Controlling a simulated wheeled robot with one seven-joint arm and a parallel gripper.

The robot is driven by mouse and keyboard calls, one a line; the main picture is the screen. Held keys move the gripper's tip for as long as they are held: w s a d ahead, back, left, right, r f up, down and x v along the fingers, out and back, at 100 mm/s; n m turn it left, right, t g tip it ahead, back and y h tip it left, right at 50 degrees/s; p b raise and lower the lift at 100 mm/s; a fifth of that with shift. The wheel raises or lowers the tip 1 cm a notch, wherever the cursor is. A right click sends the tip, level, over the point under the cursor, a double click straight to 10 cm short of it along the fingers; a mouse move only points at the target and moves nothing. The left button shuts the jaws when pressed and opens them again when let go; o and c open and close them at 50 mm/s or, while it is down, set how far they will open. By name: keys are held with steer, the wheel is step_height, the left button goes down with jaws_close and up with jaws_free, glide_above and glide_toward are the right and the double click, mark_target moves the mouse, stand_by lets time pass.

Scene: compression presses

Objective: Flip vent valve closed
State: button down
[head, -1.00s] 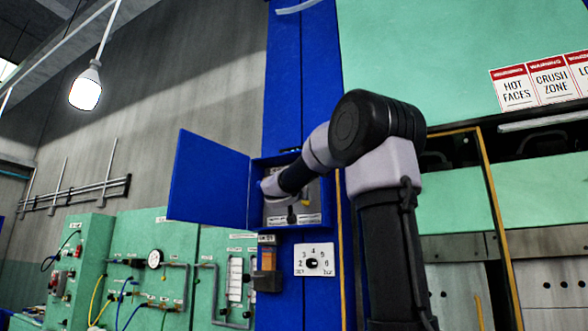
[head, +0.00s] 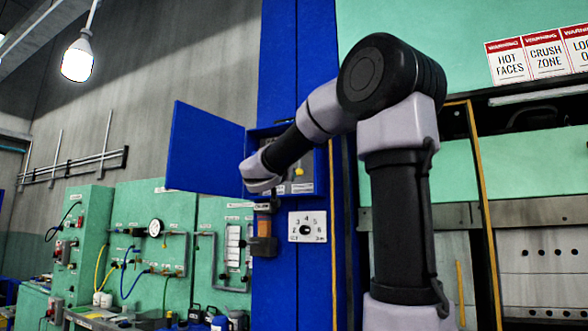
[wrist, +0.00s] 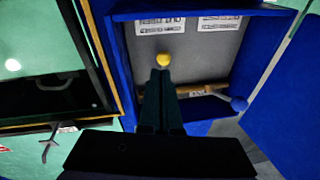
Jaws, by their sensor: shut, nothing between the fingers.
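The open blue valve box (head: 322,180) is on the blue column, with its door swung left. Inside it, a yellow knob (wrist: 163,60) sits near white labels; the knob also shows in the head view (head: 299,173). I cannot tell which of these is the vent valve's handle. My gripper (wrist: 161,73) is shut and empty, its tips overlapping the bar and appearing just short of the yellow knob. Contact cannot be told. In the head view my arm hides part of the box.
The open blue door (head: 205,150) stands left of the box. Below the box are a small orange-and-grey fixture (head: 264,235) and a white numbered dial (head: 307,227). The press frame with a yellow edge (head: 481,200) is to the right.

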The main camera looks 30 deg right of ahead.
steer(key=shift+s+a+f, duration=0.65)
steer(key=shift+s+f, duration=0.1)
steer(key=shift+f, duration=0.15)
